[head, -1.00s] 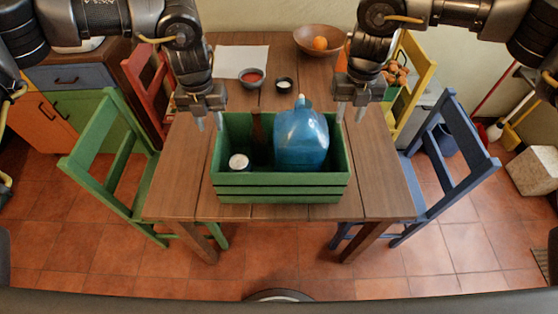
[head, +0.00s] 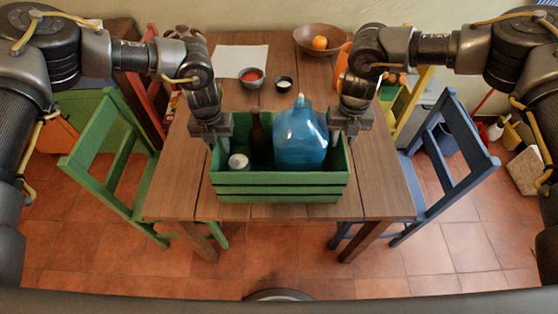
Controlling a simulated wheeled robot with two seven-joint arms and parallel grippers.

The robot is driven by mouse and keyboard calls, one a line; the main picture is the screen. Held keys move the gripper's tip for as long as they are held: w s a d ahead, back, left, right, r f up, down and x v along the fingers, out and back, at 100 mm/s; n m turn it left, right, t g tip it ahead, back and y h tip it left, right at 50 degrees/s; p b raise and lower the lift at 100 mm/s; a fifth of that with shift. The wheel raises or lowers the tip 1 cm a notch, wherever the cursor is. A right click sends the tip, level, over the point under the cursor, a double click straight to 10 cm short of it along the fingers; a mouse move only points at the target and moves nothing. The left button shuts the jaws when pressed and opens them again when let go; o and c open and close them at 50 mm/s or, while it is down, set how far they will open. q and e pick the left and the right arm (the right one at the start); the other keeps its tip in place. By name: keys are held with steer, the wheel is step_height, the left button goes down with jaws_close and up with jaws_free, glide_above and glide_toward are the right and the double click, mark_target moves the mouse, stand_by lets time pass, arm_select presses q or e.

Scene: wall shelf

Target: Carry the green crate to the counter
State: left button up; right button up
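The green crate (head: 282,188) stands on the wooden table near its front edge. In it are a blue jug (head: 300,138), a dark brown bottle (head: 257,140) and a can with a light top (head: 239,162). My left gripper (head: 212,143) is at the crate's left end wall, and my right gripper (head: 351,137) is at its right end wall. Both point down at the rim. The fingertips are partly hidden, so I cannot tell whether they pinch the walls. A cabinet with green and orange fronts (head: 85,108), possibly the counter, is at left, mostly behind my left arm.
The table (head: 385,190) also holds a white sheet (head: 240,60), a red-filled bowl (head: 251,78), a small dark bowl (head: 284,84) and a wooden bowl (head: 310,35) with an orange. A green chair (head: 100,185) and a blue chair (head: 455,185) flank it. Front floor is clear.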

arm_select(q)
jaws_close()
arm_select(e)
jaws_close()
arm_select(q)
steer(key=shift+w, duration=0.1)
arm_select(e)
steer(key=shift+r, duration=0.1)
stand_by(0.8)
